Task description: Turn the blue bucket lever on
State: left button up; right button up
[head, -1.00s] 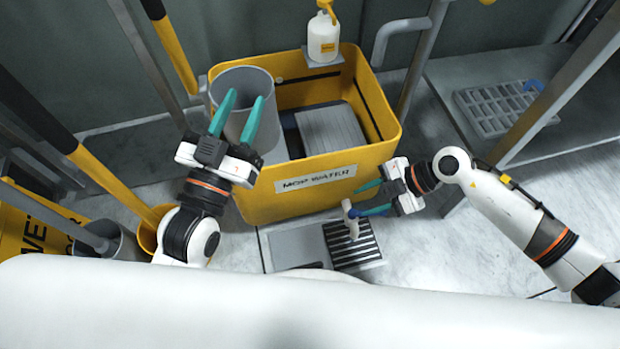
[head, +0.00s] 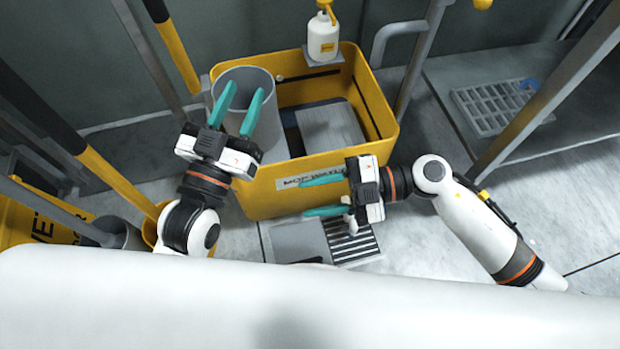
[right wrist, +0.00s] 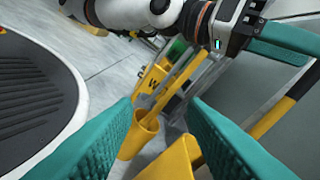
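A large yellow bucket (head: 222,205) labelled "MOP WATER" stands in the middle of the head view. I cannot make out a blue lever on it. A small blue part (head: 531,85) shows on the grate at the right. A pale grey upright piece (head: 351,222) stands at a ribbed plate in front of the bucket, partly hidden by my right gripper. My left gripper (head: 246,90) is open and empty over the bucket's left part. My right gripper (head: 291,197) is open before the bucket's front wall, fingers pointing left. The right wrist view shows its spread fingers (right wrist: 160,103).
A grey cylinder (head: 241,78) stands inside the bucket at left. A white bottle (head: 323,40) sits on a shelf at its back rim. A grate (head: 490,108) lies at right. Yellow-and-black poles and a yellow sign (head: 45,215) crowd the left. Light floor is free at right.

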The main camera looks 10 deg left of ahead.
notch_tip(320, 180, up, 8)
jog(key=s+a+n+y, duration=0.1)
jog(key=s+y, duration=0.1)
jog(key=y, duration=0.1)
jog(key=shift+a+f+g+p, duration=0.15)
jog(key=shift+g+p, duration=0.15)
jog(key=shift+p, duration=0.15)
jog(key=shift+s, duration=0.1)
